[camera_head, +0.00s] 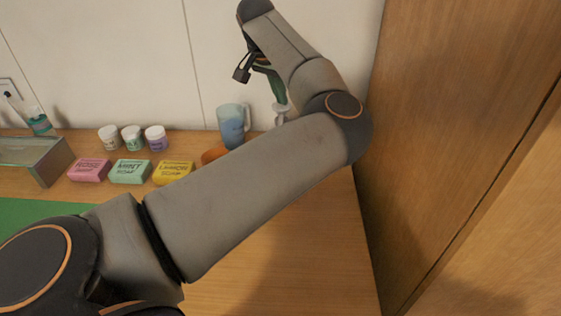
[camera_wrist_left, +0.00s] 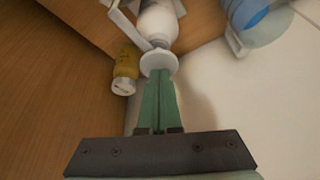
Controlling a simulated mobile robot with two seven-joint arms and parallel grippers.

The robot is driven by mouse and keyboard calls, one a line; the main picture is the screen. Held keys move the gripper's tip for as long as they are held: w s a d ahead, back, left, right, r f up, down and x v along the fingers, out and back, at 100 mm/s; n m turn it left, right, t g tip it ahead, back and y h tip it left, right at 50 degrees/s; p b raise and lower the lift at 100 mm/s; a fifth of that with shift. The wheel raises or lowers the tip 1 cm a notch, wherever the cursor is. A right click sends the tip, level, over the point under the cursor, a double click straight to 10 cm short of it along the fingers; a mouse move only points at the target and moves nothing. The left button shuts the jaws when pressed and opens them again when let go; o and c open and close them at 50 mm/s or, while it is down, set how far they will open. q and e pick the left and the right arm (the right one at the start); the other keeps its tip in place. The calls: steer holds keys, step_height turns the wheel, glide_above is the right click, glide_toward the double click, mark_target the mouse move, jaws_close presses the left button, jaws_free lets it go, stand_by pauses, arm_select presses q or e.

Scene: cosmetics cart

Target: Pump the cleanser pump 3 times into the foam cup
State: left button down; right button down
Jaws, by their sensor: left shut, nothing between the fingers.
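The white cleanser pump shows in the left wrist view (camera_wrist_left: 158,22), with its round white top just past my fingertips. In the head view only its upper part (camera_head: 281,110) shows above my arm. My left gripper (camera_head: 281,98) is shut and empty, its green fingers pointing down over the pump top; in the left wrist view the fingertips (camera_wrist_left: 159,76) meet the disc's edge in the picture. I cannot tell whether they touch it. A blue cup with a handle (camera_head: 232,124) stands left of the pump. An orange bowl-like thing (camera_head: 212,155) is mostly hidden by my arm; which is the foam cup is unclear.
A yellow container (camera_wrist_left: 126,68) stands beside the pump. Pink (camera_head: 90,170), mint (camera_head: 130,171) and yellow (camera_head: 173,172) soaps lie left, with small jars (camera_head: 132,137) behind. A wall closes the back and a wooden panel (camera_head: 460,120) the right. My arm hides much of the table.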

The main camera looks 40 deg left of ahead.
arm_select(q)
steer(key=shift+f, duration=0.45)
steer(key=shift+r, duration=0.1)
steer(key=shift+r+p, duration=0.8)
steer(key=shift+r, duration=0.5)
step_height(320, 180, up, 4)
steer(key=p, duration=0.3)
steer(key=shift+r, duration=0.25)
steer(key=shift+r+p, duration=0.35)
steer(key=shift+r, duration=0.4)
